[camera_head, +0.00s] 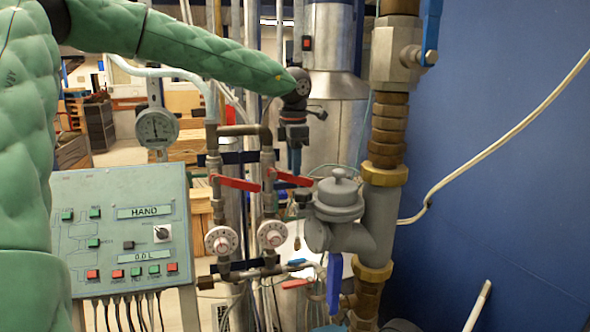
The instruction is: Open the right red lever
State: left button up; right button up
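Two red levers sit on parallel vertical pipes in the middle of the head view. The left red lever (238,184) points to the right, sloping slightly down. The right red lever (292,178) also points right with a slight downward slope. My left arm, in a green quilted cover, reaches in from the left. Its dark wrist is bent downward, and my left gripper (294,160) hangs just above the right lever, apparently not touching it. The fingers are small and dark, so their opening is unclear. My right gripper is not in view.
A grey meter body (339,195) and a thick brass-fitted pipe (388,130) stand right of the levers. Two white dials (221,240) are below. A control panel (125,230) stands at left, a pressure gauge (157,127) above it. A blue wall (500,150) closes the right.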

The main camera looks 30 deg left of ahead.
aim_at(303, 177)
pick_arm(q)
jog(key=w+f, duration=0.1)
jog(key=w+d+f+p, duration=0.1)
jog(key=w+d+f, duration=0.1)
jog(key=w+f, duration=0.1)
jog(key=shift+f, duration=0.1)
jog(key=shift+s+a+f, duration=0.15)
jog(key=shift+s+a, duration=1.1)
jog(key=shift+d, duration=0.2)
jog(key=shift+w+d, duration=0.55)
jog(key=shift+d, duration=0.1)
jog(key=c, duration=0.3)
jog(key=shift+w+f, duration=0.1)
jog(key=shift+w, duration=0.1)
jog(key=c, duration=0.4)
jog(key=shift+s+a, duration=0.15)
jog(key=shift+a, duration=0.05)
grip_shut()
